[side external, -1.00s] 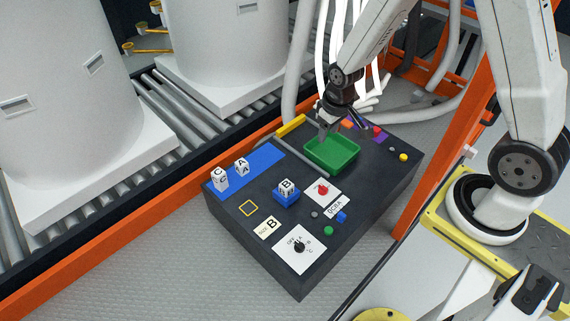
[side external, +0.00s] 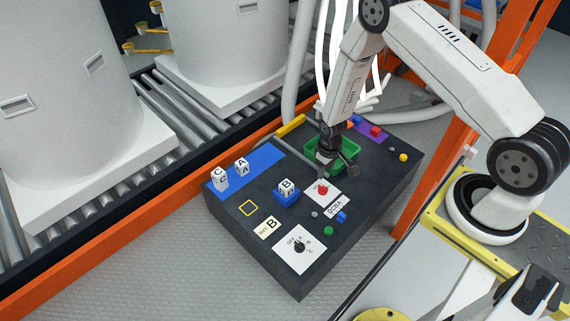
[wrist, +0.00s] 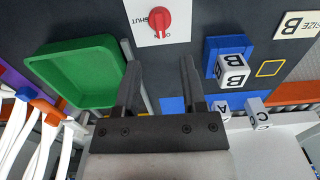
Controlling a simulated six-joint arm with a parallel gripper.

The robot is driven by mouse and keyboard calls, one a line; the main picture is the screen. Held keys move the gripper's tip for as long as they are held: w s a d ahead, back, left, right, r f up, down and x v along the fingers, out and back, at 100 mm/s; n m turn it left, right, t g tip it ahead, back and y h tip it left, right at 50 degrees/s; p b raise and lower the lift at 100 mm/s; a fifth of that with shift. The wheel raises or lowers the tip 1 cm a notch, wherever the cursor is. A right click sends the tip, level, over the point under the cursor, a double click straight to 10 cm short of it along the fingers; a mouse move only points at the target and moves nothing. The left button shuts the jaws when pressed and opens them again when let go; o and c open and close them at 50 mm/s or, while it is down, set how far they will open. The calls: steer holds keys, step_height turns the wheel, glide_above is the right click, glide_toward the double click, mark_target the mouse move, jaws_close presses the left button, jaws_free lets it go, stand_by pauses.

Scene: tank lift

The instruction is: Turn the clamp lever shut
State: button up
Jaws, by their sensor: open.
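The clamp lever (side external: 323,189) is a small red knob on a white plate (side external: 331,196) on the dark bench. In the wrist view the red knob (wrist: 156,19) sits at the top, with lettering reading SHUT beside it and another, partly hidden label below it. My gripper (side external: 337,172) points down just behind the plate, beside the green tray. In the wrist view my gripper (wrist: 160,63) is open and empty, its fingers apart, with the knob ahead of the gap and not between them. I cannot tell how high the tips are above the bench.
The green tray (side external: 318,158) lies close behind my gripper. A block marked B (side external: 287,186) sits on a blue base to the left. Blocks C (side external: 219,178) and A (side external: 241,166) stand on a blue strip. A selector dial (side external: 299,246) is nearer the front.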

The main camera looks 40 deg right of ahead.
mark_target(323, 186)
steer(key=shift+f, duration=0.25)
steer(key=shift+f, duration=3.75)
jaws_close()
